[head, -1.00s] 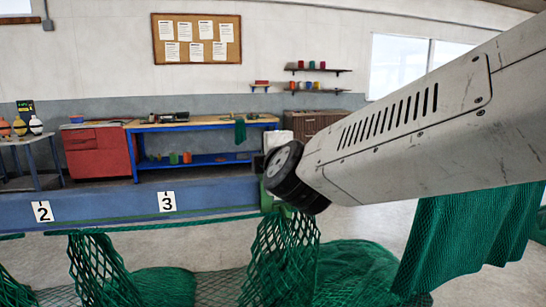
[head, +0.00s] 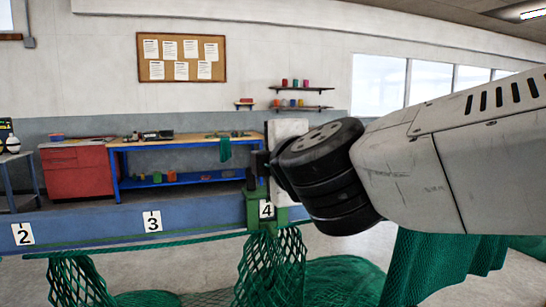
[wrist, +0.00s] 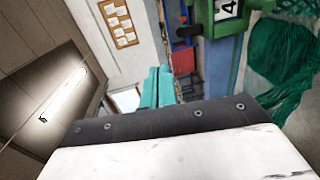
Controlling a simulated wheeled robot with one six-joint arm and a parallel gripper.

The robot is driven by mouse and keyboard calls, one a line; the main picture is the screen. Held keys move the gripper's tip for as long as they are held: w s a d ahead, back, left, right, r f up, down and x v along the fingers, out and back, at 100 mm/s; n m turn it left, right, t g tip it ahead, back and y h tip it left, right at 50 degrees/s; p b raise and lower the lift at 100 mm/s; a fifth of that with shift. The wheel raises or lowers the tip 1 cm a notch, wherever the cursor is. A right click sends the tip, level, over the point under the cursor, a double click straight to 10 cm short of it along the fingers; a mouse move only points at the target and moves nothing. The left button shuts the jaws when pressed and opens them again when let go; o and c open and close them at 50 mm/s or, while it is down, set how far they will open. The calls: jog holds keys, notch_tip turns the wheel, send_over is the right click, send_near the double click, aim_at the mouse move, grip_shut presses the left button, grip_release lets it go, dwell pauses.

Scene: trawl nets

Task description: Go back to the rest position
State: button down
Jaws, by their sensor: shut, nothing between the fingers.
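My gripper shows in the wrist view, where its two teal fingers (wrist: 158,87) lie side by side, closed, with nothing held between them. The white housing with a dark riveted edge fills the bottom of that view. In the head view my arm reaches in from the right, with its dark wrist joint near the middle. The fingertips cannot be made out there. The green post with the number 4 plate (head: 266,209) stands just below and left of the wrist joint in the head view. It also shows at the top right of the wrist view (wrist: 227,12).
Green nets (head: 272,268) hang and lie along the front. A blue ledge (head: 95,226) carries numbers 2 and 3. Behind are a workbench (head: 185,142), a red cabinet (head: 78,168), a notice board (head: 181,58) and shelves (head: 303,89). Bare floor shows between ledge and nets.

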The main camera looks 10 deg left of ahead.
dwell(0.3)
jog(key=s+a+f+m+g+y, duration=0.3)
jog(key=s+a+f+g, duration=0.1)
jog(key=s+f, duration=0.1)
jog(key=s+d+f+m+g+h, duration=0.2)
jog(key=s+d+f+m+g, duration=0.2)
jog(key=d+f+g, duration=0.15)
jog(key=s+d+f+m+g+h, duration=0.1)
jog(key=s+d+f+m+h, duration=0.2)
jog(key=d, duration=0.9)
jog(key=s+d+f+m+g+h, duration=0.1)
jog(key=s+d+f+m+h, duration=0.2)
jog(key=d+m, duration=0.5)
jog(key=s+d+f+m+g+h, duration=0.1)
jog(key=s+d+f+m+h, duration=0.2)
jog(key=d, duration=1.3)
jog(key=s+f+m, duration=0.1)
jog(key=f+m, duration=0.1)
jog(key=m, duration=0.1)
jog(key=shift+d, duration=0.3)
